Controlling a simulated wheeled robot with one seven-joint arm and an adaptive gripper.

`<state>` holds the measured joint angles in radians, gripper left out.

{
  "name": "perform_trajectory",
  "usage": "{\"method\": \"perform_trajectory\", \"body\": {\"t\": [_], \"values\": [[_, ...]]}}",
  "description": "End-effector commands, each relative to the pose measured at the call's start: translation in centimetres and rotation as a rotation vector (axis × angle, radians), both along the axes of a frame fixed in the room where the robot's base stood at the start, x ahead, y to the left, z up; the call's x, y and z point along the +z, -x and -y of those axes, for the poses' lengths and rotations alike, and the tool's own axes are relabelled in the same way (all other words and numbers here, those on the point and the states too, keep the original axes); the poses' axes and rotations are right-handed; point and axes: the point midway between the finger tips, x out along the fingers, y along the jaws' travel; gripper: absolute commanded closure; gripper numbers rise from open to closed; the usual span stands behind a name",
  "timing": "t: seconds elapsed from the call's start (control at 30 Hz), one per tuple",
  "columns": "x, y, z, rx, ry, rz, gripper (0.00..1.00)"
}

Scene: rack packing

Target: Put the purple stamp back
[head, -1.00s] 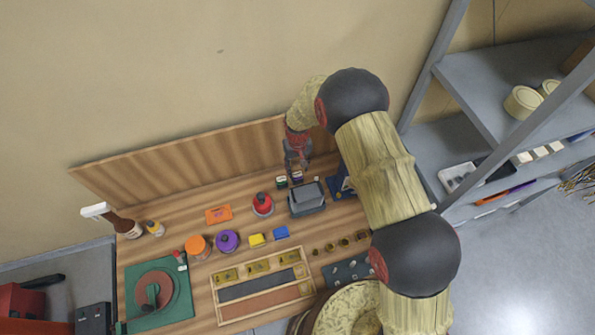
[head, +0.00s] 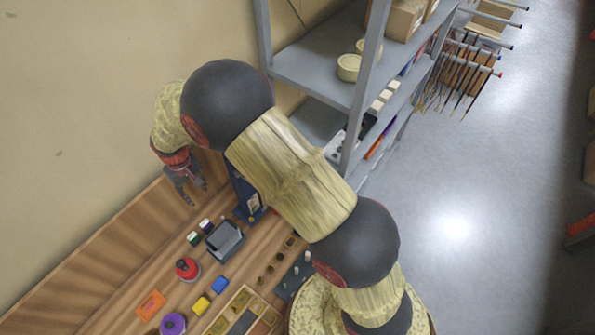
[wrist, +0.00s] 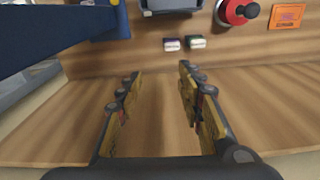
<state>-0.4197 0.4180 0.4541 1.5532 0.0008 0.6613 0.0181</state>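A small purple-and-white block (head: 206,226), which looks like the purple stamp, stands on the wooden bench beside a similar green-and-white block (head: 193,238). In the wrist view the purple block (wrist: 172,44) and the green block (wrist: 196,41) stand side by side, upright, a small gap apart. My gripper (head: 196,193) is beyond them, near the wooden backboard, apart from both. In the wrist view my gripper (wrist: 160,78) is open, with only bare wood between its fingers.
A blue stand (head: 246,196) is close to the right of my gripper. A grey box (head: 224,240), a red round-handled item (head: 187,268) and an orange card (head: 150,305) lie on the bench. A grey shelf rack (head: 310,65) stands at right.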

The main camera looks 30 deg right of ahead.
Motion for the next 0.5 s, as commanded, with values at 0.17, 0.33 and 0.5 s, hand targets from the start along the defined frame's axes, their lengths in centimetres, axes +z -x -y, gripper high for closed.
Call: {"method": "perform_trajectory", "body": {"t": [0.17, 0.33, 0.5], "values": [[10.6, 1.1, 5.1, -0.07, -0.029, 0.074, 0.63], [17.4, 3.6, 9.2, -0.124, -0.047, 0.129, 0.63], [23.8, 7.8, 13.7, -0.183, -0.064, 0.194, 0.63]]}}
